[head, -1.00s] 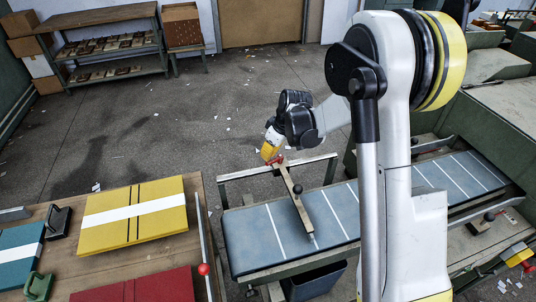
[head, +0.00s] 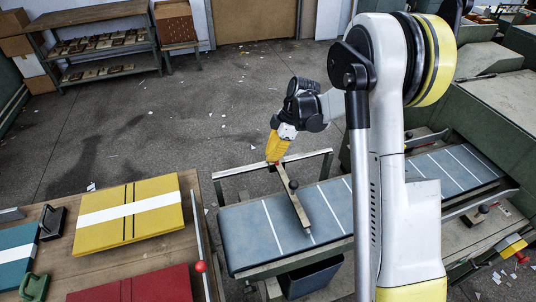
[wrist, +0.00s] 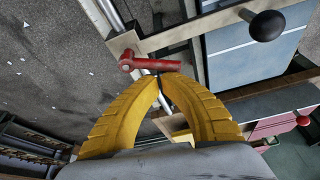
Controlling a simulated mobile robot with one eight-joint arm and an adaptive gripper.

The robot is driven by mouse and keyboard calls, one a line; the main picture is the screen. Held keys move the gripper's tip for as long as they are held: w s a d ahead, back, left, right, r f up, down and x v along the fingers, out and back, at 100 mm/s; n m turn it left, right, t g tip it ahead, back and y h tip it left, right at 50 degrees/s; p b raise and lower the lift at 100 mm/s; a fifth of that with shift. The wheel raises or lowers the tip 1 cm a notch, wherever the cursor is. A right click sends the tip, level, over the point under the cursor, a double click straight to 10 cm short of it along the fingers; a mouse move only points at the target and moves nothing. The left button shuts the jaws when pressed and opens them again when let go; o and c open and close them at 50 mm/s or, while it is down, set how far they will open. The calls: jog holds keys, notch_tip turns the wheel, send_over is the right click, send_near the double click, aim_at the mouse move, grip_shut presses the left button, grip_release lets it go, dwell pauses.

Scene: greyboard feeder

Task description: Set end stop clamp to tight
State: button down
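The end stop is a wooden bar (head: 291,198) lying across the blue feeder belt, with a black knob on it. Its clamp has a red lever (wrist: 150,65), which lies nearly level across the wrist view, its round hub at the left end. My gripper (wrist: 158,81) has yellow fingers whose tips meet just below the lever, with nothing seen between them. The tips look very close to the lever; I cannot tell if they touch it. In the head view my gripper (head: 274,158) points down at the bar's far end and mostly hides the lever.
A metal rail (head: 240,172) runs along the belt's far side. The feeder belt (head: 250,235) has white cross lines. A wooden table (head: 120,260) with yellow, teal and red boards stands at left. The floor behind is open, with paper scraps.

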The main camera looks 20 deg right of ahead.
jog(key=shift+s+d+n+g, duration=0.3)
jog(key=shift+s+d+n, duration=0.1)
jog(key=shift+d+n, duration=0.4)
jog(key=shift+s+d, duration=0.1)
jog(key=shift+d, duration=0.1)
dwell(1.3)
jog(key=shift+a, duration=0.35)
notch_tip(320, 180, up, 10)
jog(key=p, duration=0.3)
jog(key=shift+p, duration=0.3)
jog(key=shift+d, duration=0.1)
